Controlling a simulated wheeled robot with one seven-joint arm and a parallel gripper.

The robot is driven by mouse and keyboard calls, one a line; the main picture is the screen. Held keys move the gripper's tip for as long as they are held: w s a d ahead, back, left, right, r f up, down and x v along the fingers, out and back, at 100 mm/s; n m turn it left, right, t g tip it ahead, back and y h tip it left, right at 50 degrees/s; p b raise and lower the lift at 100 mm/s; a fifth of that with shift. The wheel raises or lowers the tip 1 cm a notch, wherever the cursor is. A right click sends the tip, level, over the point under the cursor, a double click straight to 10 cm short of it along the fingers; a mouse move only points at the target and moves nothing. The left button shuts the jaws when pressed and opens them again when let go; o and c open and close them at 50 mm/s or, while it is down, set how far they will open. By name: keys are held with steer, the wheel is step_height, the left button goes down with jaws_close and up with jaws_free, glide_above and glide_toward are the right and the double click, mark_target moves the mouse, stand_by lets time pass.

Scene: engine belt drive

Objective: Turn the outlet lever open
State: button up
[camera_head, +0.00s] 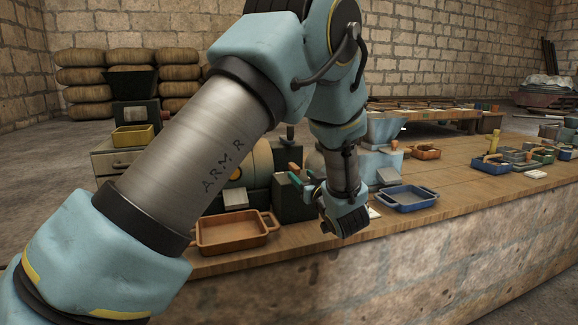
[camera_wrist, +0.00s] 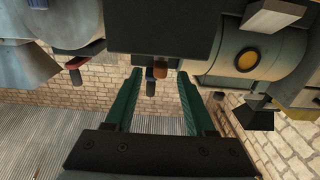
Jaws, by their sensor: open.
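My gripper (camera_wrist: 160,74) is open in the wrist view, its two green fingers apart and pointing at a dark box (camera_wrist: 160,28). A small lever end with an orange-brown tip (camera_wrist: 160,69) shows at the box edge, between the fingertips; I cannot tell whether either finger touches it. A second dark stub (camera_wrist: 150,88) sits close by. A red lever (camera_wrist: 75,63) is farther left, outside the fingers. No label shows which one is the outlet lever. In the head view my gripper (camera_head: 303,185) is beside the dark box (camera_head: 290,203), and the lever is hard to make out.
A round tank with an orange disc (camera_wrist: 248,60) is right of the box in the wrist view. In the head view an orange tray (camera_head: 232,246) and a blue tray (camera_head: 408,204) stand on the bench. The bench front edge is close below my gripper.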

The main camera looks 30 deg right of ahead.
mark_target(290, 165)
steer(key=w, duration=0.3)
steer(key=w+p, duration=0.1)
steer(key=w, duration=0.2)
steer(key=w+d, duration=0.1)
steer(key=w, duration=0.3)
steer(key=shift+d, duration=0.1)
steer(key=shift+c, duration=0.2)
jaws_close()
